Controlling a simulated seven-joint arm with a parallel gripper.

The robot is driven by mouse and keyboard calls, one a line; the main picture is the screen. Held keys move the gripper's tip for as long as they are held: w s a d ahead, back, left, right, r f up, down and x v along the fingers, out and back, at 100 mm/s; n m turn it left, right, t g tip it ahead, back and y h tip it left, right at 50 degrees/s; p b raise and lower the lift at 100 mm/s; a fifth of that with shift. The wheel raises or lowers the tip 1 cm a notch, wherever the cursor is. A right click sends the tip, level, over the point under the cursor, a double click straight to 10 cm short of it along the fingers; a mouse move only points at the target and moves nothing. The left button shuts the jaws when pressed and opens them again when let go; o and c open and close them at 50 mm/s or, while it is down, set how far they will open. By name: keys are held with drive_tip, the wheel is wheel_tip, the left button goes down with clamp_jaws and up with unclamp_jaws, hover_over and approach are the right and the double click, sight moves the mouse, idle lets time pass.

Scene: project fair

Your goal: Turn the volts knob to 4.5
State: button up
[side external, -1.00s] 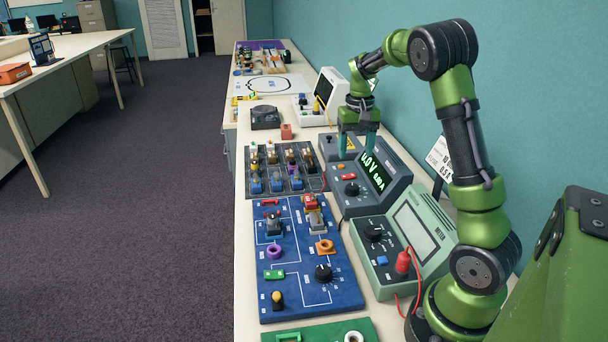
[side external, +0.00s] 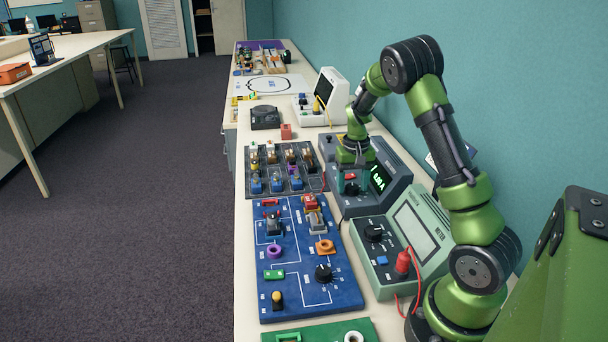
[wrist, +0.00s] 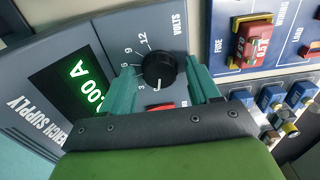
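The black volts knob (wrist: 159,70) is on the grey bench supply (wrist: 100,50), with numbers 3, 6, 9 and 12 around it. Its white mark points toward the picture's bottom, near the low end of the scale. The supply (side external: 375,203) shows in the side view too. My gripper (wrist: 161,72) is open, with one teal finger on each side of the knob and gaps between them in the wrist view. Contact cannot be told. The lit green display (wrist: 80,78) reads ".00 A" in the wrist view; its volts reading is hidden.
A red button (wrist: 160,107) sits beside the knob, partly hidden by my gripper. The green meter (side external: 408,236) with a red plug stands nearer the camera. A blue circuit board (side external: 300,262) and a dark board with several blocks (side external: 256,179) lie left of the instruments.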

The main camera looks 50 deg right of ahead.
drive_tip(key=c, duration=0.9)
drive_tip(key=shift+m, duration=0.3)
drive_tip(key=m, duration=0.5)
drive_tip(key=shift+m, duration=0.3)
drive_tip(key=m, duration=0.5)
drive_tip(key=shift+m, duration=0.4)
drive_tip(key=o, duration=1)
drive_tip(key=shift+o, duration=0.2)
